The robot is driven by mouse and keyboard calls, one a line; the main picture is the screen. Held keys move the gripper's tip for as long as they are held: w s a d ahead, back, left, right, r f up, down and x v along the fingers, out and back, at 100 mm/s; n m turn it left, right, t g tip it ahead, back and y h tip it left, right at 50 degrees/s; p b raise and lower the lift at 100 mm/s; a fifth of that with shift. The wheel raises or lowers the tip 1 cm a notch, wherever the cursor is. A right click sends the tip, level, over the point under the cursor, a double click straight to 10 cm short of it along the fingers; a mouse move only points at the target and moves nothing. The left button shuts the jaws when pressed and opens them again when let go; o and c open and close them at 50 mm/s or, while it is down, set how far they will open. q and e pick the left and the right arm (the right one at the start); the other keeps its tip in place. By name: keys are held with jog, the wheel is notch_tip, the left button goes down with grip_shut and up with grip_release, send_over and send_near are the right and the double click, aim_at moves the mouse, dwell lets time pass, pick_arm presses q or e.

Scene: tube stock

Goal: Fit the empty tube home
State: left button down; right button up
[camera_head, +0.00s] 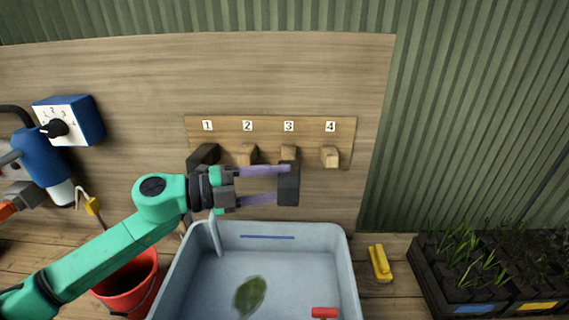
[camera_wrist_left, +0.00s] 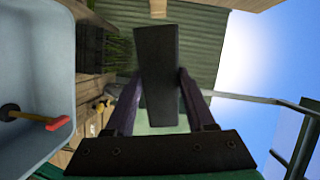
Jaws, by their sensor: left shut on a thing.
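A dark grey, box-shaped tube (camera_head: 288,184) is held upright at the fingertips of my left gripper (camera_head: 281,184). The purple fingers are shut on it from two sides, and the wrist view also shows the tube (camera_wrist_left: 157,70) between them. In the head view the tube is just below the number 3, in front of or at that peg, over the back edge of the basin. I cannot tell whether it touches the peg. Its inside is hidden. My right gripper is not in view.
A numbered board (camera_head: 268,128) carries wooden pegs; peg 4 (camera_head: 330,157) is bare, and a dark block (camera_head: 204,157) is at number 1. Below are a grey basin (camera_head: 345,250), a red bucket (camera_head: 128,285) and a yellow object (camera_head: 380,263). Black seedling trays (camera_head: 428,282) stand at right.

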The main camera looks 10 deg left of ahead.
aim_at(287, 159)
pick_arm(q)
jog(key=w, duration=0.1)
jog(key=w+p, duration=0.1)
jog(key=w+a, duration=0.1)
jog(key=shift+w+f, duration=0.1)
jog(key=shift+f, duration=0.15)
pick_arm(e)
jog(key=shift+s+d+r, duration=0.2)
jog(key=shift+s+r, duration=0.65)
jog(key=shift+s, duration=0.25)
pick_arm(q)
jog(key=shift+w, duration=0.1)
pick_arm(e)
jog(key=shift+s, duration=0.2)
pick_arm(q)
jog(key=shift+p, duration=0.5)
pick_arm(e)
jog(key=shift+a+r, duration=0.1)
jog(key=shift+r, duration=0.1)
pick_arm(q)
jog(key=shift+w+a+f, duration=0.15)
jog(key=shift+w, duration=0.65)
jog(key=shift+w+a+f, duration=0.2)
jog(key=shift+w, duration=0.55)
jog(key=shift+w+a+f, duration=0.15)
jog(key=shift+w, duration=0.65)
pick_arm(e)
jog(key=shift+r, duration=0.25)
